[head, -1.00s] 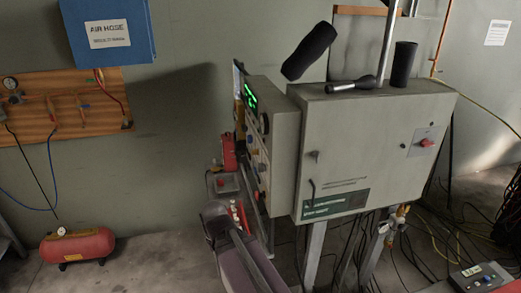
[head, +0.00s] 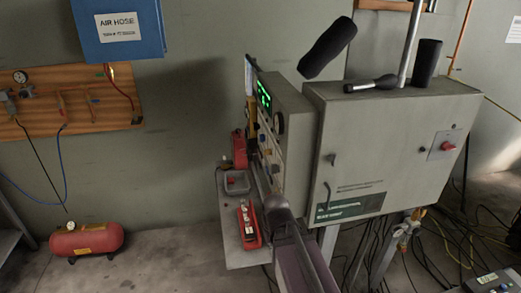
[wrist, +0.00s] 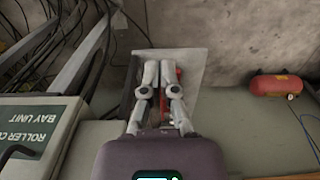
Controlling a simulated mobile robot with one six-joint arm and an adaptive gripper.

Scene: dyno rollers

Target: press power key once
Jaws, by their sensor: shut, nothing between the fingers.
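A grey control box (head: 290,130) has a green-lit display (head: 264,97) and several small buttons and knobs on its left-facing panel, seen at a steep angle. I cannot tell which one is the power key. My gripper (wrist: 159,75) is shut and empty in the wrist view, its fingertips over the pale shelf (wrist: 194,62). In the head view my arm comes up from the bottom, in front of the lower edge of the box, and the fingers cannot be made out. A red handheld unit (head: 249,226) lies on the shelf left of my arm.
A larger grey cabinet (head: 390,140) with a red switch (head: 447,146) adjoins the box on the right. A grey tray (head: 236,183) stands on the shelf. A red air tank (head: 87,240) is on the floor at left. Cables (head: 440,245) run at lower right.

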